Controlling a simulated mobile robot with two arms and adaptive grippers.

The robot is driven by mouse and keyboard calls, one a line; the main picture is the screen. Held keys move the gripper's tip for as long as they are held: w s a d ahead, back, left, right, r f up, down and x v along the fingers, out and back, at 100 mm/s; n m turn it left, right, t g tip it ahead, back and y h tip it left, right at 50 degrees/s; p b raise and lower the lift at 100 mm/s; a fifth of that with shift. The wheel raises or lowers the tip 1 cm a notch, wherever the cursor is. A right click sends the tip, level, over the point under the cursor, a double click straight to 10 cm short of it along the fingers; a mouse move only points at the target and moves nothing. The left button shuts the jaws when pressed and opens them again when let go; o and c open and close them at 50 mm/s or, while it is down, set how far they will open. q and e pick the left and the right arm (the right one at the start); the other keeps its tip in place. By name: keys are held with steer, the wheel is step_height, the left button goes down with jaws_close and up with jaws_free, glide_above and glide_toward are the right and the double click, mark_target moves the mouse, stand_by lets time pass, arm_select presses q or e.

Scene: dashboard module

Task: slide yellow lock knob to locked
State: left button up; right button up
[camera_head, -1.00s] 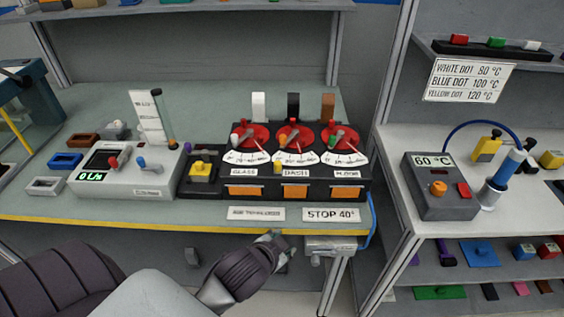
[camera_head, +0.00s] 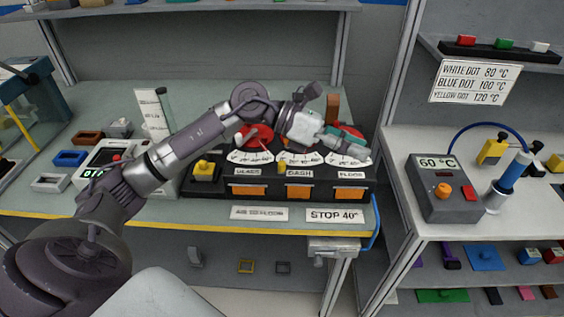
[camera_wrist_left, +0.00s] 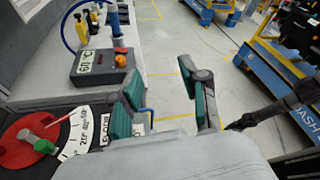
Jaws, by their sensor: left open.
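A small yellow knob (camera_head: 282,168) stands on the black three-gauge panel (camera_head: 282,190), between the GLASS and DASH labels. A larger yellow knob (camera_head: 203,168) sits on a black block to its left. I cannot tell which is the lock knob or whether either is locked. My left gripper (camera_head: 352,146) is above the right side of the panel, apart from both knobs, pointing right. In the left wrist view its teal fingers (camera_wrist_left: 165,98) are spread with nothing between them. My arm hides parts of the middle and right gauges. My right gripper is not seen in the head view.
A white flow unit (camera_head: 160,180) is partly hidden behind my left forearm. Red dials (camera_head: 258,134) and upright blocks rise at the panel's back. A grey 60 °C box (camera_head: 443,190) stands on the right bench. Label plates (camera_head: 335,215) line the table's front edge.

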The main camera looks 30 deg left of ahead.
arm_select(q)
steer(key=a+f+m+g+y, duration=0.1)
steer(key=a+f+m+y, duration=0.1)
steer(key=a+y, duration=0.65)
steer(key=g+y, duration=0.1)
steer(key=y, duration=0.1)
glide_toward(281, 162)
steer(key=shift+h, duration=0.25)
steer(key=p+x, duration=0.2)
steer(key=x, duration=0.8)
steer(key=shift+a+f+p, duration=0.1)
steer(key=shift+f+p, duration=0.05)
steer(key=shift+p, duration=0.2)
jaws_close()
